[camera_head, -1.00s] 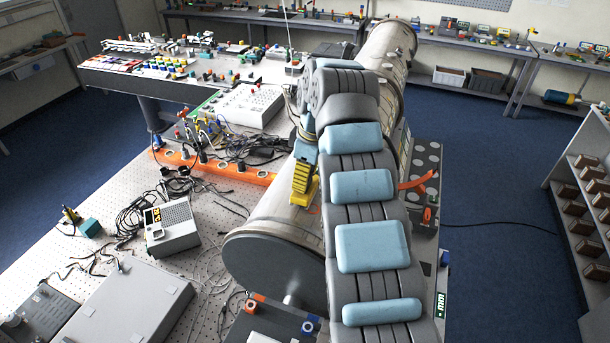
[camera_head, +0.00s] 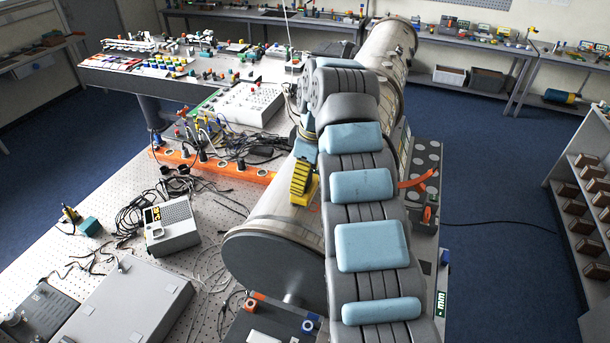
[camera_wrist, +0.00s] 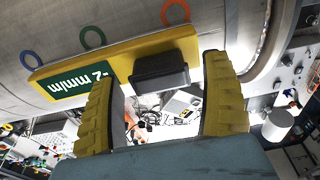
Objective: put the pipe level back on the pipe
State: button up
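The pipe level is a yellow bar (camera_wrist: 115,60) with a green "-2 mm/m" label and a black block (camera_wrist: 160,70). In the wrist view it lies against the grey pipe (camera_wrist: 60,22); I cannot tell whether it fully touches. In the head view the level (camera_head: 312,188) is a yellow patch on the upper side of the large pipe (camera_head: 258,217), partly hidden by my gripper (camera_head: 302,190). My gripper (camera_wrist: 157,68) is open, its yellow fingers on either side of the black block, with gaps visible between.
An orange strip (camera_head: 230,170), a grey meter (camera_head: 172,227) and loose cables lie left of the pipe. An orange lever (camera_head: 420,180) is at right.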

jog(key=shift+r, duration=0.1)
jog(key=shift+s+d+r, duration=0.1)
jog(key=shift+d+r, duration=0.05)
jog(key=shift+r, duration=1.05)
jog(key=shift+s+d+r, duration=0.1)
jog(key=shift+d+r, duration=0.1)
jog(key=shift+r, duration=1)
jog(key=shift+s+d+r, duration=0.1)
jog(key=shift+d+r, duration=0.05)
jog(key=shift+r, duration=1.05)
jog(key=shift+w, duration=0.1)
jog(key=shift+w+a+f, duration=0.1)
jog(key=shift+a+f, duration=0.1)
jog(key=shift+f, duration=1.05)
jog(key=shift+a+f, duration=0.15)
jog(key=shift+f, duration=1.05)
jog(key=shift+w+a+f, duration=0.1)
jog(key=shift+a+f, duration=0.1)
jog(key=shift+f, duration=1.05)
jog(key=shift+r, duration=0.15)
